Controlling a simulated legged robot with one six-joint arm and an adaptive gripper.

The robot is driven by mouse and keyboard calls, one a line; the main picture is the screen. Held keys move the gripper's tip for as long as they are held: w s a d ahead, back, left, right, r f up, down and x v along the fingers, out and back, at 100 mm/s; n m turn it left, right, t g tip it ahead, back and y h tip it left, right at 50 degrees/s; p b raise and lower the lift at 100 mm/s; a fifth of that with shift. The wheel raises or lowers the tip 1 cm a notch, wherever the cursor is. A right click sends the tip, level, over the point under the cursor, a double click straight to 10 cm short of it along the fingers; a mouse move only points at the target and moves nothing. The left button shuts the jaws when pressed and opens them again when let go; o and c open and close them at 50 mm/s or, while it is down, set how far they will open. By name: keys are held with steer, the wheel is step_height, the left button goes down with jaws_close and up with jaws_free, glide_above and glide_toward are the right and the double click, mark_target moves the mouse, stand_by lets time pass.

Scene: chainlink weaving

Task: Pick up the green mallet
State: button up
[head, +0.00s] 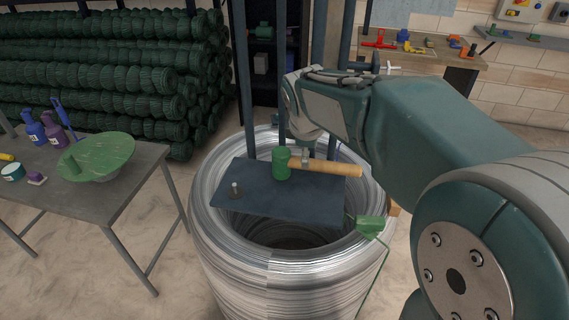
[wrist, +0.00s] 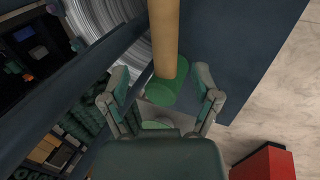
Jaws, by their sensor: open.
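The green mallet (head: 281,165) lies on a dark blue plate (head: 300,204). Its green head is at the left and its pale wooden handle points right. In the wrist view the mallet's green head (wrist: 172,84) shows between my fingers, with the handle running up the picture. My gripper (wrist: 162,75) is open, one finger to each side of the mallet, with no grip on it. In the head view my gripper (head: 304,154) is at the mallet near the head end of the handle, mostly hidden by my wrist. I cannot tell if the fingers touch it.
The plate sits over a large wire coil (head: 225,258); dark posts rise behind it. A small peg (head: 235,190) stands on the plate's left. A green box (head: 371,226) hangs at its right. A grey table (head: 130,184) with bottles is left. A red block (wrist: 265,164) shows lower right.

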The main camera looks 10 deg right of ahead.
mark_target(316, 168)
steer(key=x, duration=0.4)
steer(key=a+x, duration=0.1)
steer(key=x, duration=0.1)
steer(key=shift+s, duration=0.1)
steer(key=shift+d+f, duration=0.1)
steer(key=shift+f, duration=0.1)
steer(key=shift+d, duration=0.15)
jaws_close()
